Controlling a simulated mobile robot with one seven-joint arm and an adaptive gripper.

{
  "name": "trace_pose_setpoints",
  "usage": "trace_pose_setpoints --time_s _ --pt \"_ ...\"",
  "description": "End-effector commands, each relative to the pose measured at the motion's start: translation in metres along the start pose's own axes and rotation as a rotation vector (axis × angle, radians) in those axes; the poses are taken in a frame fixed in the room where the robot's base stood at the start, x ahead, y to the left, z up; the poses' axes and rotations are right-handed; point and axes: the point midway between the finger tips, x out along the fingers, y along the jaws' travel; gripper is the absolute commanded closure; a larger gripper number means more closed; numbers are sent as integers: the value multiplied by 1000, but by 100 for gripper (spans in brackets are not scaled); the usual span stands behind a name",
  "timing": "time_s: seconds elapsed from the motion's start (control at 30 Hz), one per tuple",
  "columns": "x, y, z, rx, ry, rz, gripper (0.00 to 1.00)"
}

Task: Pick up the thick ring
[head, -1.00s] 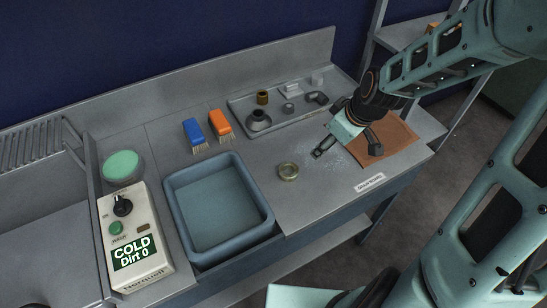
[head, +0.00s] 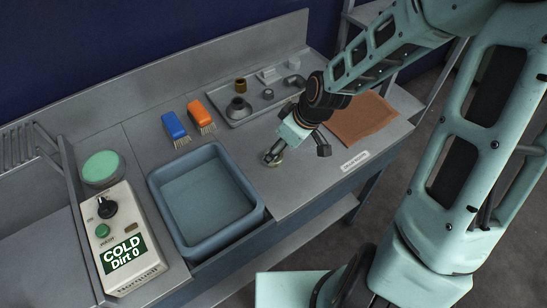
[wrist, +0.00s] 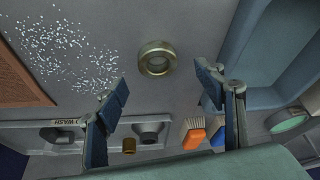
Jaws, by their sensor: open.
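The thick ring is a brass-coloured ring lying flat on the grey bench. In the wrist view the thick ring (wrist: 157,72) shows whole, at the top middle, just beyond the gap between my fingertips. My gripper (wrist: 162,84) is open and empty, with one finger to each side of that gap. In the head view my gripper (head: 298,154) is low over the bench. One fingertip partly hides the ring (head: 277,161) there. I cannot tell the exact height of the fingertips above the bench.
A blue-grey basin (head: 160,207) lies left of the ring. A blue brush (head: 174,126) and an orange brush (head: 200,114) lie behind the basin. A shallow tray (head: 222,117) with several parts is at the back. A brown mat (head: 362,117) lies right, near speckled debris (wrist: 68,50).

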Motion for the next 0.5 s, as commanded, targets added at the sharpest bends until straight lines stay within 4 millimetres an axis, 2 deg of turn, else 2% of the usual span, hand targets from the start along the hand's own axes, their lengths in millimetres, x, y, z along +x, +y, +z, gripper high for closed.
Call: trace_pose_setpoints --time_s 0.3,0.5 --pt "37 1 1 -1 -1 -3 37" --pt "49 2 1 -1 0 -1 37"
